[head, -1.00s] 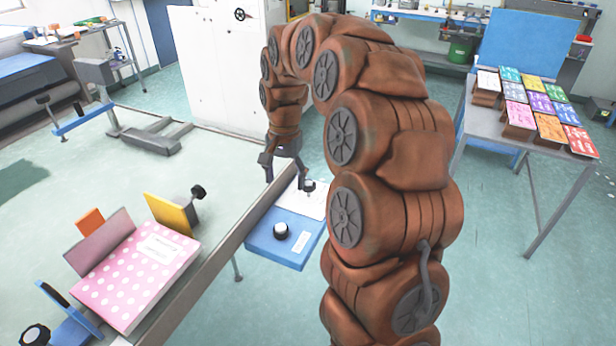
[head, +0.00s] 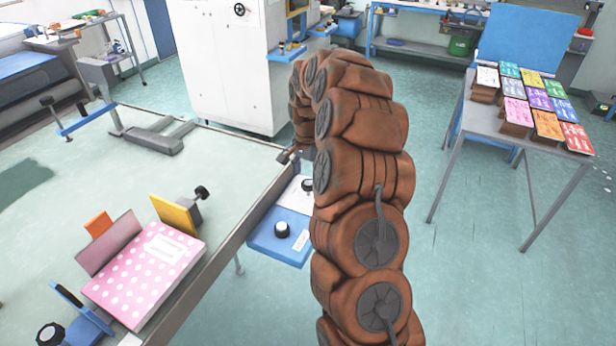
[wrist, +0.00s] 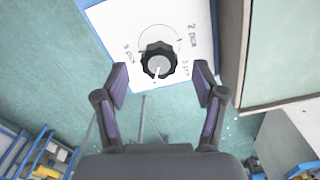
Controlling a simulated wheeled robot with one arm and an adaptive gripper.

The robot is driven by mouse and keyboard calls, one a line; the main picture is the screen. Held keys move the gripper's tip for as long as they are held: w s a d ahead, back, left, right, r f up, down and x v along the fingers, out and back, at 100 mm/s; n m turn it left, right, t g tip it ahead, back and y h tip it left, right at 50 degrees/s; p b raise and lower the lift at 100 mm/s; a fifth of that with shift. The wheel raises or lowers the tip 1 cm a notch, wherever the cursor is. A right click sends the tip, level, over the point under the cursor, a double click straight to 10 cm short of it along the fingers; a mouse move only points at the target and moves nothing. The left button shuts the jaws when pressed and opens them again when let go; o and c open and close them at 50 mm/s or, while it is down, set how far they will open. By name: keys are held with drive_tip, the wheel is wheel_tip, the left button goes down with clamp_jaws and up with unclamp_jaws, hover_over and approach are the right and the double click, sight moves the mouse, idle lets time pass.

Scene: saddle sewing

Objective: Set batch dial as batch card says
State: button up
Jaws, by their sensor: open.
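The pointer is toward the lower side of the picture. My gripper (wrist: 160,78) is open, its fingers on either side of the knob in the picture; contact is not visible. In the head view the dial (head: 307,185) is partly behind my arm, and my gripper is mostly hidden. I cannot identify the batch card for certain.
A blue panel (head: 262,240) with a second black knob (head: 281,229) and a small white label (head: 301,240) adjoins the plate. A pink dotted pad (head: 140,285) with a white label lies on the table at left. Coloured cards (head: 545,122) lie on a right-hand table.

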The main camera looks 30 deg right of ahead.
drive_tip(key=shift+f+p, duration=0.3)
drive_tip(key=shift+f, duration=0.9)
drive_tip(key=shift+c, duration=0.3)
drive_tip(key=c, duration=1)
drive_tip(key=shift+d, duration=0.1)
drive_tip(key=shift+c, duration=0.4)
drive_tip(key=shift+b, duration=0.4)
